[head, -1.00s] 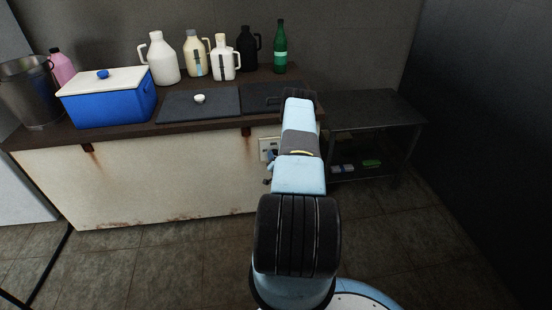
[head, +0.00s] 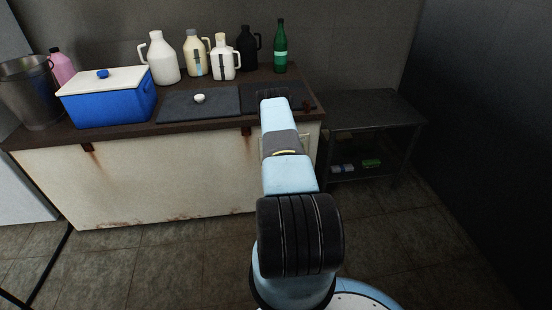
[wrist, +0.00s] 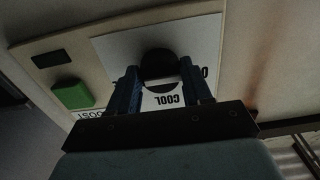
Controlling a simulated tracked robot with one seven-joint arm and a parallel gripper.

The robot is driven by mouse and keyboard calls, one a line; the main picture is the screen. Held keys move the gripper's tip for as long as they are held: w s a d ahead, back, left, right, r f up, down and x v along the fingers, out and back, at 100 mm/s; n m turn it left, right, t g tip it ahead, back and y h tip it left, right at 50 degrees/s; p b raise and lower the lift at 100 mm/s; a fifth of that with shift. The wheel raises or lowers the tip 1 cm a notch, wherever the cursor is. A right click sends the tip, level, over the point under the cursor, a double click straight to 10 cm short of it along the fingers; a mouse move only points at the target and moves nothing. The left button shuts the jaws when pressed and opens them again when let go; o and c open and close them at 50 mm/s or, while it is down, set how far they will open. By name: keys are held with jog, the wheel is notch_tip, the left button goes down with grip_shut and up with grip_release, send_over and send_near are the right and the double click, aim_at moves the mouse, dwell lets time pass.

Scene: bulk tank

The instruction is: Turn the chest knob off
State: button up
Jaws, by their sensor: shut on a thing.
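The chest (head: 160,180) is a long pale unit with rust stains under a dark top in the head view. In the wrist view a dark round knob (wrist: 158,60) sits on a white label plate (wrist: 115,45), with "COOL" printed upside down beside it. My gripper (wrist: 159,74) has its two dark blue fingers on either side of the knob, shut on it. The far side of the knob and any pointer mark are too dark to read. In the head view my arm hides the gripper and knob.
A green block (wrist: 73,95) and a small dark window (wrist: 51,59) are on the same panel. A blue cooler (head: 110,105), several jugs and a green bottle (head: 280,50) stand on the chest top. A dark shelf table (head: 375,110) stands at right.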

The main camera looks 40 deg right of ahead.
jog(key=shift+s+d, duration=0.1)
jog(key=shift+d, duration=0.05)
jog(key=o, duration=1)
jog(key=shift+o, duration=0.2)
jog(key=v, duration=1.3)
jog(key=shift+s+a, duration=0.2)
jog(key=shift+a, duration=0.15)
jog(key=shift+f, duration=0.1)
